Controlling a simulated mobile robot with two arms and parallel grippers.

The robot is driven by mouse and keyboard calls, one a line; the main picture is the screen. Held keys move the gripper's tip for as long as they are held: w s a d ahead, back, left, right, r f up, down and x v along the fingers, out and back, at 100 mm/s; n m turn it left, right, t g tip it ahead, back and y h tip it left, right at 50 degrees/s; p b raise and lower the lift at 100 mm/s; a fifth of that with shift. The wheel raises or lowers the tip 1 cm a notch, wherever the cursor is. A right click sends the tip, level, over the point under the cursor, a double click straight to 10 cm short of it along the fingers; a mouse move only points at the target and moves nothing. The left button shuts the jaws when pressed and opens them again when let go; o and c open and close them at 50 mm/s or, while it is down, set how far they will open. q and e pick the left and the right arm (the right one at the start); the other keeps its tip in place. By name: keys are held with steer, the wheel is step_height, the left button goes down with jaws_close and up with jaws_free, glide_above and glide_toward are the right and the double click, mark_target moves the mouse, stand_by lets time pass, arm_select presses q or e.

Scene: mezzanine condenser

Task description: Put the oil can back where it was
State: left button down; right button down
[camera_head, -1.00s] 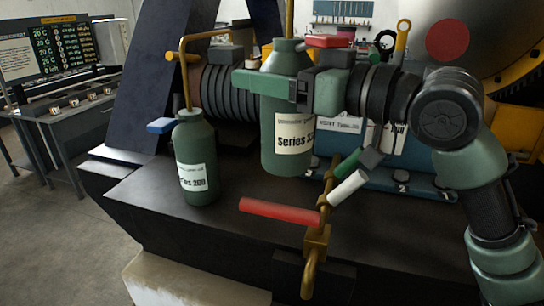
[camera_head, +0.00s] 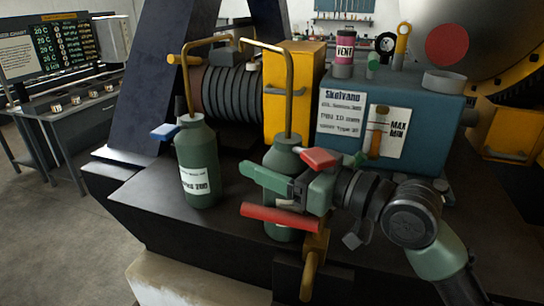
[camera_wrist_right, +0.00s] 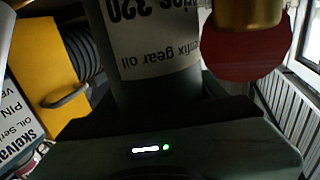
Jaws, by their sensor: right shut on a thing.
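The oil can (camera_head: 285,153) is green, with a tall brass spout bent at the top. It is upright at the front of the dark ledge. My right gripper (camera_head: 276,186) is shut around its body. In the right wrist view the can (camera_wrist_right: 155,85) fills the middle, and its label reads Series 320, gear oil. A red lever handle (camera_head: 280,216) crosses in front of its lower part, so I cannot tell whether its base touches the ledge. A second green can (camera_head: 198,165), labelled Series 200, stands to the left. My left gripper is not in view.
A brass valve (camera_head: 316,245) with the red handle is at the ledge's front edge. Behind are a yellow box (camera_head: 292,85), a black coil (camera_head: 230,93) and a blue tank (camera_head: 440,115) with labels. Bare ledge (camera_head: 140,200) lies left of the second can.

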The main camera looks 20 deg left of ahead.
steer(key=shift+r, duration=0.15)
steer(key=c, duration=0.6)
jaws_free()
steer(key=shift+f, duration=0.25)
steer(key=o, duration=0.4)
steer(key=shift+o, duration=0.2)
